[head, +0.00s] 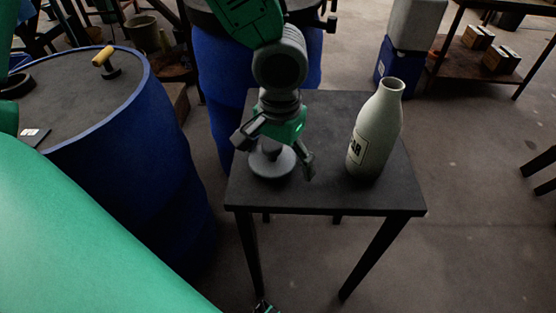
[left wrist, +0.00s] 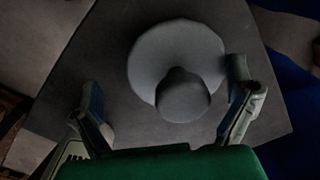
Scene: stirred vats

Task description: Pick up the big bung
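The big bung (head: 265,166) is a grey round disc with a knob on top. It rests on the dark small table (head: 330,198), near its left side. My left gripper (head: 275,153) is open above the bung, with its fingers spread on either side of the knob. In the left wrist view the bung (left wrist: 160,50) lies between the open fingers of my left gripper (left wrist: 168,105), closer to the right finger. The gripper partly hides the bung in the head view.
A pale labelled bottle (head: 378,130) stands upright on the table, right of the bung. A blue vat (head: 130,150) with a grey lid and yellow-handled item (head: 104,57) stands at left. Another blue vat (head: 222,80) stands behind the table. Open floor lies to the right.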

